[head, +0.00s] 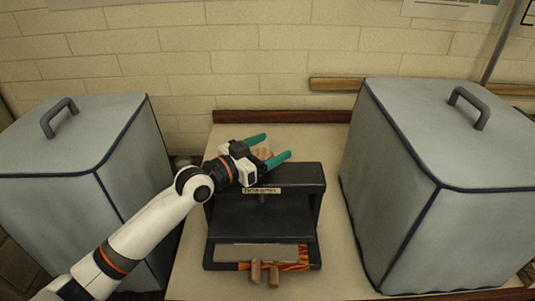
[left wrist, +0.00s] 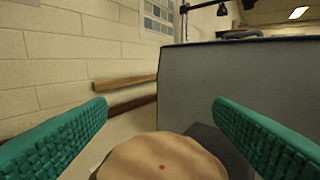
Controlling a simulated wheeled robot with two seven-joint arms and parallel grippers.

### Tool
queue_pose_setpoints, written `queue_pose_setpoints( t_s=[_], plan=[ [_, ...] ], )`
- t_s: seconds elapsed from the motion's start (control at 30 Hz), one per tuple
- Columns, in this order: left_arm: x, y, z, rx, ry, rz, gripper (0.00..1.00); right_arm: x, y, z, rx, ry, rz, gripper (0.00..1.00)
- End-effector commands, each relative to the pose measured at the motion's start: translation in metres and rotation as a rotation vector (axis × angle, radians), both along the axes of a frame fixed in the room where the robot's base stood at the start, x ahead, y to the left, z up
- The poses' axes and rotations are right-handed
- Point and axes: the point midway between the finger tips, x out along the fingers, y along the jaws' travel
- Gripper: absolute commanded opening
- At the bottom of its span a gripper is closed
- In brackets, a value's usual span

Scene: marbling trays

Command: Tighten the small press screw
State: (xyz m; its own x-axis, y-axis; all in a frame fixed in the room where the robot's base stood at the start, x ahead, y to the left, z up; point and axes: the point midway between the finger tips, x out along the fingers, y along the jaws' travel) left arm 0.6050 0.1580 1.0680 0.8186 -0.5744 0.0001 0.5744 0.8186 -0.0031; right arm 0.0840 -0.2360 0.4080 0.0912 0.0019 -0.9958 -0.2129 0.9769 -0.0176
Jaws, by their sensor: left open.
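The small press (head: 310,180) is a dark frame standing on the pale table, with a label on its top bar. A round wooden knob (head: 262,153) on its screw shows above the top bar. My left gripper (head: 276,146) is open over the press, its two green fingers on either side of the knob. Part of the knob is hidden by my gripper in the head view. My right gripper is not in view.
Grey covered boxes with handles stand left (head: 75,150) and right (head: 440,150) of the press. A board with an orange patterned edge (head: 260,253) and two wooden pegs (head: 264,272) is at the press's lower front. The table (head: 200,270) is bare in front.

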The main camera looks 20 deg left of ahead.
Motion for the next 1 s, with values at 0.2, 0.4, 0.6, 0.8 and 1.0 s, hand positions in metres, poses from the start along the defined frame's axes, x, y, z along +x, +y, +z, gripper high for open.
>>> queue_pose_setpoints(
  t_s=[0.2,0.4,0.6,0.8,1.0],
  plan=[
    [0.000,0.000,0.046,0.000,-0.007,0.001,0.76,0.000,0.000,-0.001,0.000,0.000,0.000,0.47],
    [0.000,0.000,0.074,0.000,-0.005,0.001,0.76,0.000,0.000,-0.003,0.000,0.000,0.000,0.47],
    [0.000,0.000,0.082,0.000,-0.002,0.001,0.76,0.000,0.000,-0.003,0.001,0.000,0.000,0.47],
    [0.000,0.000,0.082,0.000,-0.002,0.001,0.76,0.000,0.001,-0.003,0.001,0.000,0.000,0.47],
    [0.000,0.000,0.081,0.000,-0.001,0.001,0.76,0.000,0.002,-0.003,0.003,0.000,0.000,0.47]
  ],
)
